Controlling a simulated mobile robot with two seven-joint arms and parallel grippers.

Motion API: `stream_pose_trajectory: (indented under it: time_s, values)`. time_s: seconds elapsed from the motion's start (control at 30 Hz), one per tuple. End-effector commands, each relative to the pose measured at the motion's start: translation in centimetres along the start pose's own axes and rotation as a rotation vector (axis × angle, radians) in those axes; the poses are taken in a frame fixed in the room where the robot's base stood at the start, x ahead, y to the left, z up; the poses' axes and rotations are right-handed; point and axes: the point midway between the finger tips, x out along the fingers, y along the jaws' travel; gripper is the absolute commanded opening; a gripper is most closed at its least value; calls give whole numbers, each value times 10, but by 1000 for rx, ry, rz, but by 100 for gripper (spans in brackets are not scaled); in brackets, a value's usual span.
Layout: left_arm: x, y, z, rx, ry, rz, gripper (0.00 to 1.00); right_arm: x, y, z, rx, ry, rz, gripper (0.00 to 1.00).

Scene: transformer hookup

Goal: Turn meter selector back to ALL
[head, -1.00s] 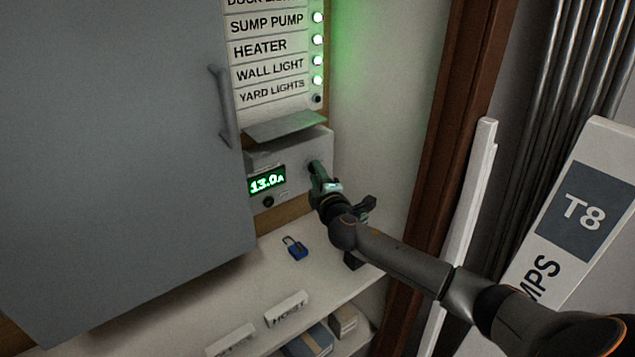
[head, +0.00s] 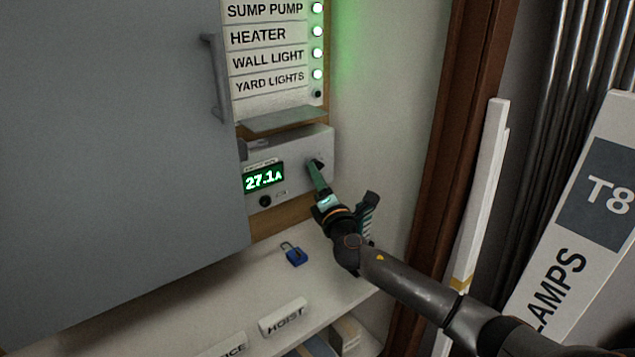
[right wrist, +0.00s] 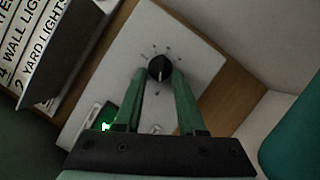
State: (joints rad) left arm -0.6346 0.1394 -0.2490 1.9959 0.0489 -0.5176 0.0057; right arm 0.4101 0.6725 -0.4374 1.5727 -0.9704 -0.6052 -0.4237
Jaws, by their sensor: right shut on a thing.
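The meter (head: 290,186) is a pale box on the wall board, and its green display (head: 264,178) reads 27.1A. Its selector is a round black knob (right wrist: 160,67) with small marks around it, in the upper middle of the right wrist view. A pale pointer line on the knob points down in that picture, between my fingers. The mark labels are too small to read. My right gripper (head: 317,168) reaches the meter's right side, its green fingers shut on the knob, one on each side. In the head view the fingers partly hide the knob. My left gripper is not in view.
A labelled panel (head: 268,60) with green lights hangs above the meter, with a small ledge (head: 285,121) between. A large grey door (head: 110,130) stands to the left. A blue padlock (head: 294,254) and a HOIST tag (head: 283,316) lie on the shelf below.

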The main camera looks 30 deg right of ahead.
Motion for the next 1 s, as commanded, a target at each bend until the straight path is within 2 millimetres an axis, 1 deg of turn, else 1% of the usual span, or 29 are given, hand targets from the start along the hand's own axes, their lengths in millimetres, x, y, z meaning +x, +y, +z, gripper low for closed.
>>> stream_pose_trajectory:
  time_s: [0.5, 0.53, 0.77, 1.0]
  values:
    - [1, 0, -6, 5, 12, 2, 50, 0, 0, 0, -17, 1, 7, 0]
    - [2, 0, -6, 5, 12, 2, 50, 0, 0, 0, -17, 1, 7, 43]
    - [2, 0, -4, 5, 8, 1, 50, 0, 0, 0, -16, 1, 7, 68]
    - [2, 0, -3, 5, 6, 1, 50, 0, 0, 0, -15, 1, 7, 69]
